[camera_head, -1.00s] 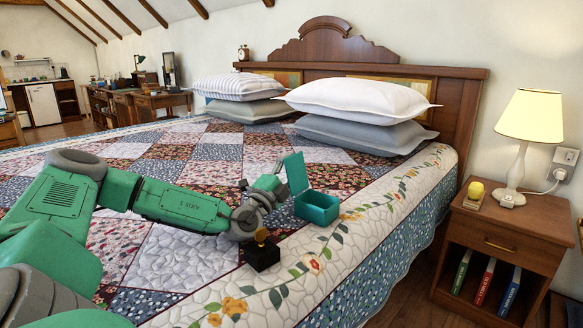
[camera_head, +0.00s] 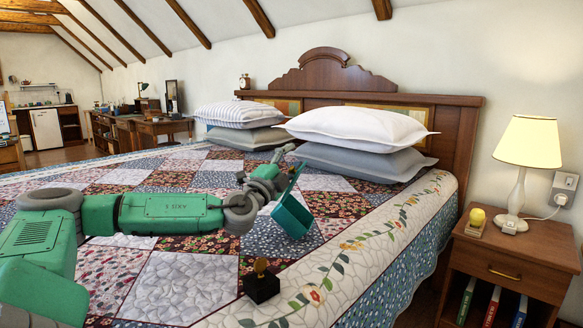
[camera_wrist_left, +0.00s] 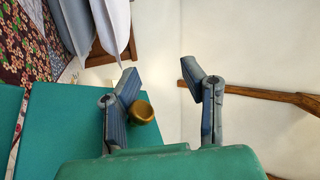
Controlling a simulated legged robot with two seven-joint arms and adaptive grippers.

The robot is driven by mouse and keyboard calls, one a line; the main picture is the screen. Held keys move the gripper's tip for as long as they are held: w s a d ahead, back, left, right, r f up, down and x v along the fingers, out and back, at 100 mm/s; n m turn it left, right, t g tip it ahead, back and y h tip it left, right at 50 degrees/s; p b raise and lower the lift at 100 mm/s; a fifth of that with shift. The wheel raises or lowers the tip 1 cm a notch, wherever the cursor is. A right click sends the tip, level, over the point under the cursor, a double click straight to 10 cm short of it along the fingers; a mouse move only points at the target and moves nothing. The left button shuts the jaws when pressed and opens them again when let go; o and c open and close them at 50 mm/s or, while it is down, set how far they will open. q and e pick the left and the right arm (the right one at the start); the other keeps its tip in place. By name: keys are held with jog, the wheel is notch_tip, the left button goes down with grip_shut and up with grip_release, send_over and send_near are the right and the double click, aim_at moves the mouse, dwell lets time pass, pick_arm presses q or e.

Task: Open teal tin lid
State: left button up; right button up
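The teal tin (camera_head: 292,217) is on or just above the quilt near the bed's right side, tilted; I cannot tell whether it touches the quilt. Its lid (camera_head: 294,179) stands raised from the body. My left gripper (camera_head: 286,165) is at the lid's left side, against or very close to it. In the left wrist view its two fingers (camera_wrist_left: 165,95) are apart. A gold knob (camera_wrist_left: 142,112) shows beside the left-hand finger, partly hidden by it. A teal panel (camera_wrist_left: 60,125) of the tin or lid fills the lower left there. My right gripper is out of view.
A small black box with a gold knob (camera_head: 262,286) sits on the quilt (camera_head: 180,280) nearer me. Pillows (camera_head: 355,128) lie by the headboard (camera_head: 462,150). A nightstand (camera_head: 515,250) with a lamp (camera_head: 529,142) stands to the right. The near quilt is mostly clear.

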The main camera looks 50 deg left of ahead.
pick_arm(q)
jog(key=shift+s+d+r, duration=0.1)
jog(key=shift+r, duration=0.05)
jog(key=shift+s, duration=0.15)
jog(key=p+v, duration=0.5)
jog(key=v, duration=1)
jog(key=shift+s+d+p, duration=0.2)
jog(key=shift+d+p, duration=0.15)
jog(key=shift+d, duration=0.1)
dwell(0.4)
